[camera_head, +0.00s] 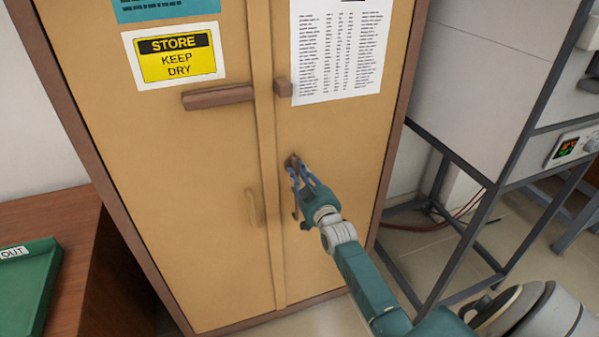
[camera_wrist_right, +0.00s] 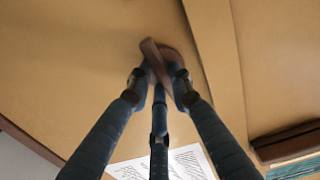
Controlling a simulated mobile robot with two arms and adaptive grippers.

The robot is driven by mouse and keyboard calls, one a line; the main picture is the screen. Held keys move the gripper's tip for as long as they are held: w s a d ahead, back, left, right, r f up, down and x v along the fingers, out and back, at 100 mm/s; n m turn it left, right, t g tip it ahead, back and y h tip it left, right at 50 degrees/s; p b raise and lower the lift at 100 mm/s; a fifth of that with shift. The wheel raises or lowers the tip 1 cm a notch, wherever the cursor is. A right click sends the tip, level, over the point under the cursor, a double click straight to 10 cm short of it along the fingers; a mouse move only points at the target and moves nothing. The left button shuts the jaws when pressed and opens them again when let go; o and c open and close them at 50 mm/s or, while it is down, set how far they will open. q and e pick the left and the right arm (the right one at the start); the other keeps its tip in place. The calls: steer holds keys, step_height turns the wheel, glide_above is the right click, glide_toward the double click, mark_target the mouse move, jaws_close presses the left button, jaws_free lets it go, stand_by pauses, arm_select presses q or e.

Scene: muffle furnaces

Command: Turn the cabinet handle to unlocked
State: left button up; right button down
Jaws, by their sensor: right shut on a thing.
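The tan two-door cabinet (camera_head: 215,160) stands ahead with both doors closed. A small brown turn handle (camera_head: 291,159) is on its right door, below the printed sheet. My right gripper (camera_head: 296,170) reaches it from below right. In the right wrist view the handle (camera_wrist_right: 152,55) is a short bar on a round base, tilted at an angle, between the fingertips of my right gripper (camera_wrist_right: 158,75), which is shut on it. The fingers hide part of the handle. My left gripper is not in view.
A brown bar (camera_head: 217,97) lies level on the left door, with a small brown block (camera_head: 283,87) beside it on the right door. A pale pull (camera_head: 254,207) is lower down. A metal-framed stand (camera_head: 480,205) is at right; a green tray (camera_head: 30,290) sits at left.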

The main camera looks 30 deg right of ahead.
steer(key=shift+m, duration=0.6)
steer(key=c, duration=1.5)
jaws_free()
steer(key=shift+c, duration=0.2)
steer(key=v, duration=1.2)
steer(key=shift+f, duration=0.1)
